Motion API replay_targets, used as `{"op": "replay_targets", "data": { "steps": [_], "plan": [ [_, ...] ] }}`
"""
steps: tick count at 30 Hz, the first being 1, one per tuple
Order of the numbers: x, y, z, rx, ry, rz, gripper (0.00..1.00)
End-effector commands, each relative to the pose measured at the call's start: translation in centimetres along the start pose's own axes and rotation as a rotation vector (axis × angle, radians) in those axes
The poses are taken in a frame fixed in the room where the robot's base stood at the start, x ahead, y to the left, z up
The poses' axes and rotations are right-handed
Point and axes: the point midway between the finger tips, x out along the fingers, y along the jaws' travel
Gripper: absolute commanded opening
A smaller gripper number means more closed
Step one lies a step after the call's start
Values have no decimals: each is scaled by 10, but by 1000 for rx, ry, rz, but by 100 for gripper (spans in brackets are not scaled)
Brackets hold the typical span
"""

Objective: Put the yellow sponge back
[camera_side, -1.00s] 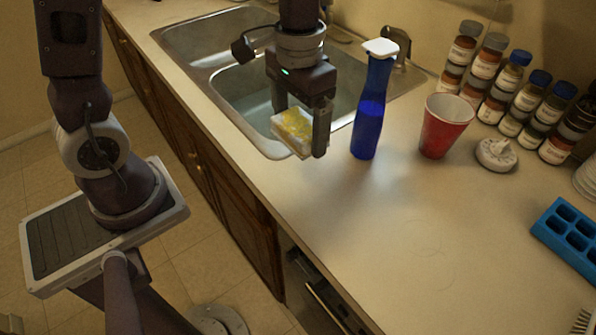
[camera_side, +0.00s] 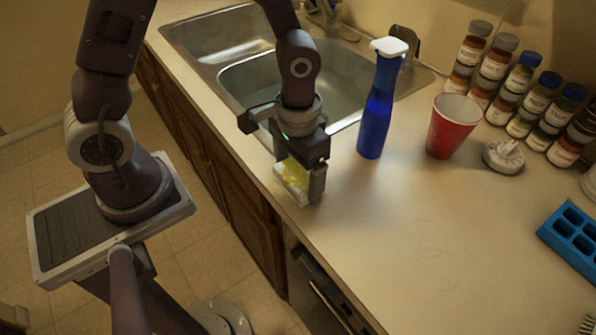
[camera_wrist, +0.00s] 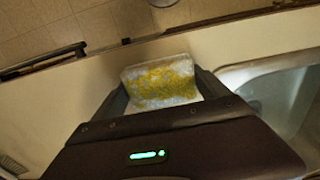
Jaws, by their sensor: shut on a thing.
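The yellow sponge (camera_side: 291,181), white with yellow patches, is held between the fingers of my gripper (camera_side: 300,188) in the side view. The gripper points down over the counter's front edge, just in front of the sink. I cannot tell whether the sponge touches the counter. In the wrist view the sponge (camera_wrist: 160,82) sits between both fingers of my gripper (camera_wrist: 162,88), with its patchy yellow face showing.
A double steel sink (camera_side: 236,72) lies behind my gripper. A blue bottle (camera_side: 375,110) and a red cup (camera_side: 452,128) stand to the right. A white lumpy object (camera_side: 503,156), several labelled jars (camera_side: 522,88) and a blue tray (camera_side: 570,232) are farther right. The front counter is clear.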

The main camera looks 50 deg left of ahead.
Motion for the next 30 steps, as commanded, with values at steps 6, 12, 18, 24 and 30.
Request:
{"op": "replay_targets", "data": {
  "steps": [6, 12, 18, 24, 30],
  "plan": [
    [2, 0, 1, 0, -3, 0, 94],
    [-4, -1, 0, 0, -2, -1, 94],
    [-44, -1, -2, -2, 5, 0, 94],
    [-92, 0, -1, -1, 6, 0, 94],
    [-120, 0, 0, 0, 2, 0, 94]
  ]
}}
